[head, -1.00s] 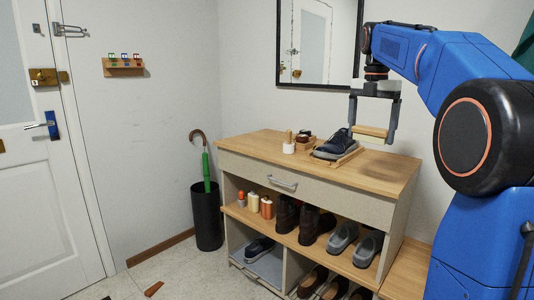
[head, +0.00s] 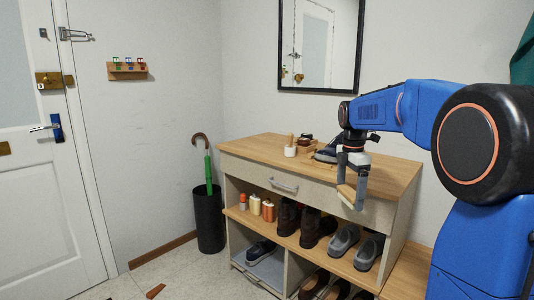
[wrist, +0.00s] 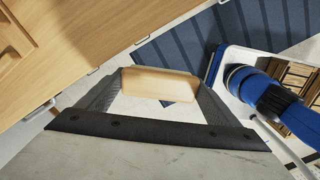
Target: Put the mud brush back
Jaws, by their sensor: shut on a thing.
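The mud brush (head: 346,195) shows as a pale wooden block between my gripper's fingers. My gripper (head: 352,188) is shut on it and holds it in front of the cabinet's right part, below the level of the top. In the wrist view the brush (wrist: 160,84) lies across between the two dark fingertips, its wooden back showing; its bristles cannot be made out. The dark shoe (head: 326,154) on the cabinet top (head: 255,147) is partly hidden behind my arm.
A white cup (head: 290,151) with a wooden handle and a small wooden box (head: 308,145) stand on the top. Several shoes, including brown boots (head: 318,225) and grey shoes (head: 368,250), fill the shelves below. A black umbrella stand (head: 208,220) is left of the cabinet.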

